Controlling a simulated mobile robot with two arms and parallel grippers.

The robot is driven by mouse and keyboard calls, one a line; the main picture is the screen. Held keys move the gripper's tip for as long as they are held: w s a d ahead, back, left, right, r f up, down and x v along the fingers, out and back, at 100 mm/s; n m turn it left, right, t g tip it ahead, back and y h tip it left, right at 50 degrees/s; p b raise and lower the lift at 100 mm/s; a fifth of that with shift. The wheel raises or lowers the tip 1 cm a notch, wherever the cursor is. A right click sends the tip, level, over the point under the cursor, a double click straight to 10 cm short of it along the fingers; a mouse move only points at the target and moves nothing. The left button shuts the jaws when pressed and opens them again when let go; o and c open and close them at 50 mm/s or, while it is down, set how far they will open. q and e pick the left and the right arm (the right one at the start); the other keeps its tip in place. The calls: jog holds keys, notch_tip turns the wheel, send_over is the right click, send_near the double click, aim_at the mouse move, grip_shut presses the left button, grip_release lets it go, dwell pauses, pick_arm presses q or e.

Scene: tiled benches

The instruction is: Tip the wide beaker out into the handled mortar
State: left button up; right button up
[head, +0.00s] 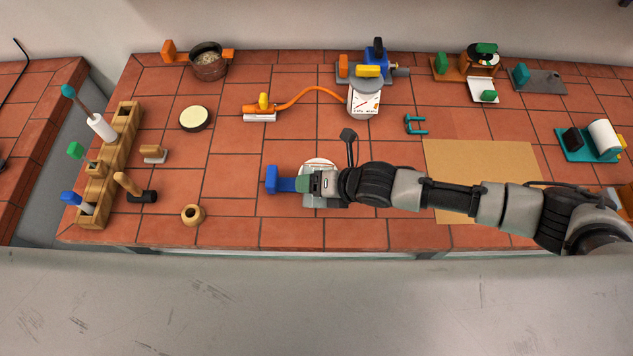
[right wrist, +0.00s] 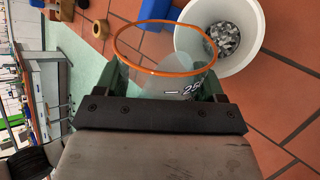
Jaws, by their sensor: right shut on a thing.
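My right gripper (head: 312,184) is shut on the wide beaker (right wrist: 165,75), a clear vessel with an orange rim and a "25" mark. In the right wrist view the beaker looks empty, its mouth beside the mortar's rim; its exact tilt is hard to tell. The handled mortar (right wrist: 262,45) is a white bowl holding grey chunks. In the head view the mortar (head: 318,163) is mostly hidden behind my gripper, with a blue handle (head: 271,180) to the left. The beaker is hard to make out there. My left gripper is not in view.
A dark pot (head: 208,66) with orange handles stands at the back left. A white scale (head: 364,102) is behind my gripper. A wooden rack (head: 124,135) stands left, a wooden ring (head: 193,214) at the front. A tan mat (head: 482,165) lies under my right arm.

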dwell(0.3)
jog(key=shift+w+m+g+b, duration=0.15)
jog(key=shift+m+g+b, duration=0.15)
jog(key=shift+g+b, duration=0.3)
jog(key=shift+w+f+b, duration=0.15)
jog(key=shift+b, duration=0.45)
jog(key=shift+m+g, duration=0.3)
jog(key=shift+g, duration=0.1)
jog(key=shift+r, duration=0.2)
